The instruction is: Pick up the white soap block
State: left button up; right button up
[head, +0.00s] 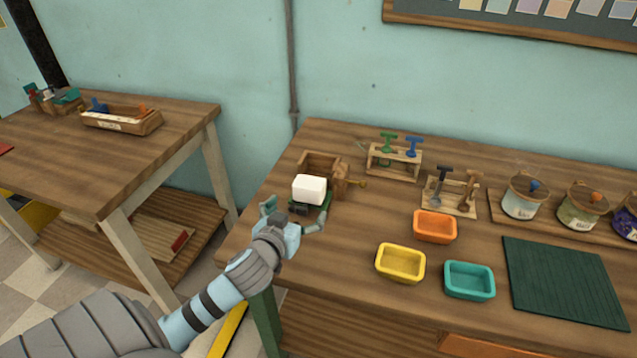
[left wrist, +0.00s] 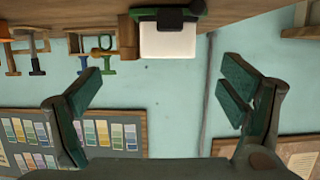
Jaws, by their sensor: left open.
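The white soap block (head: 309,188) rests on a small dark green base at the left part of the workbench (head: 350,240), in front of an open wooden box (head: 322,163). It also shows in the left wrist view (left wrist: 168,40), which is upside down, at the top middle. My left gripper (head: 295,213) is open and empty, on the near side of the block, with its fingers spread and pointing towards it. In the left wrist view the block lies beyond the fingertips (left wrist: 163,80), between their lines. I see no contact. My right gripper is not in view.
Orange (head: 435,227), yellow (head: 400,264) and teal (head: 469,281) trays stand right of the gripper. A rack with green and blue stamps (head: 394,160) stands behind. Pots (head: 523,197) and a dark green mat (head: 565,282) are further right. Another table (head: 130,150) is left, across a gap.

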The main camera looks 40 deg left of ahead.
aim_at(306, 190)
pick_arm(q)
jog(key=b+x, duration=0.1)
jog(key=x, duration=0.1)
jog(key=a+x, duration=0.1)
jog(key=x, duration=0.2)
jog(key=shift+b, duration=0.35)
jog(key=x, duration=0.2)
jog(key=b+x, duration=0.1)
jog(key=x, duration=0.1)
jog(key=r+x, duration=0.1)
jog(key=x, duration=0.2)
jog(key=shift+w+a+b, duration=0.1)
jog(key=shift+w+b, duration=0.05)
jog(key=shift+b, duration=0.2)
jog(key=c, duration=1.4)
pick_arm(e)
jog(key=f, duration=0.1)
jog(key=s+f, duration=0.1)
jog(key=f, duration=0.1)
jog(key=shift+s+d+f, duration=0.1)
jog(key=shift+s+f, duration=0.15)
pick_arm(q)
jog(key=shift+r, duration=0.1)
